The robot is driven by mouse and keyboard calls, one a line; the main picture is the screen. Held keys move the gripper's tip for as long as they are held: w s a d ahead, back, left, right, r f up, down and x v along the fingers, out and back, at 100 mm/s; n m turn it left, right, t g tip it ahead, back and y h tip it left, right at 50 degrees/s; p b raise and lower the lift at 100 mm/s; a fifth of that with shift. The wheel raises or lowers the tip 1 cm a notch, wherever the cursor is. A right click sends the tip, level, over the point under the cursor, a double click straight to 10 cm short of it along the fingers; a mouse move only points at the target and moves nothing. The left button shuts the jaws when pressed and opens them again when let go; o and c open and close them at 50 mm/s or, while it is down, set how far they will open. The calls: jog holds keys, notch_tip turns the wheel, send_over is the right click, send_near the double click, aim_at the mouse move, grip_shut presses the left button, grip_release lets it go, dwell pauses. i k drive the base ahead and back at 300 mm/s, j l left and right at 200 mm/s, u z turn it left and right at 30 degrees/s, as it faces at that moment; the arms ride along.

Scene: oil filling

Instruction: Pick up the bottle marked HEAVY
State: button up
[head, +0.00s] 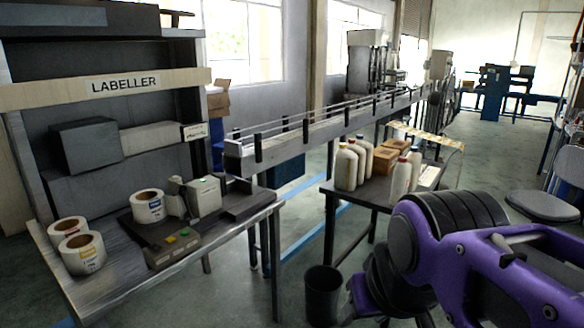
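Several white bottles stand upright on a dark table (338,192) right of centre. No marking on any bottle is readable at this size, so I cannot tell which one says HEAVY. My purple and black arm fills the lower right, in front of the table's near right corner. I cannot make out my gripper's fingers.
A black bin (322,294) stands on the floor before the table. Cardboard boxes (390,154) sit behind the bottles. A conveyor (300,138) runs behind. At left is a LABELLER bench (100,290) with label rolls (148,206). A grey chair (543,206) stands at right.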

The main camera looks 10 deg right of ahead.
aim_at(414, 158)
jog(key=u, duration=1.35)
jog(key=l+u, duration=0.2)
jog(key=l, duration=0.6)
jog(key=k+l, duration=0.1)
jog(key=l, duration=5.05)
jog(key=k, duration=0.1)
